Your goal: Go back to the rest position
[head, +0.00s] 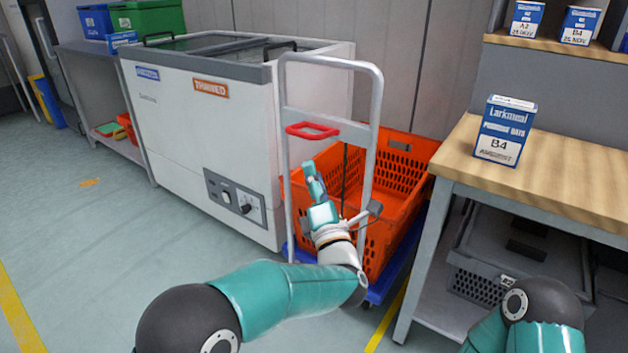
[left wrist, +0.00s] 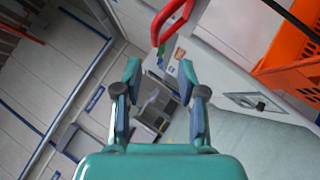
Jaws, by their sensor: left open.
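My left gripper (head: 313,178) is in front of the orange tote, near the upright frame of the trolley, pointing away from me. In the left wrist view my left gripper (left wrist: 160,70) has its two fingers spread with nothing between them. The trolley's red handle (head: 312,131) is just beyond and above the gripper; it also shows in the left wrist view (left wrist: 168,22). Part of my right arm shows at the lower right of the head view, but its gripper is out of the picture.
The orange tote (head: 400,160) sits on a blue trolley with a grey tubular frame (head: 374,120). A white chest freezer (head: 190,130) stands left. A wooden-topped bench (head: 560,165) stands right, with a blue-and-white box (head: 503,135) on it.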

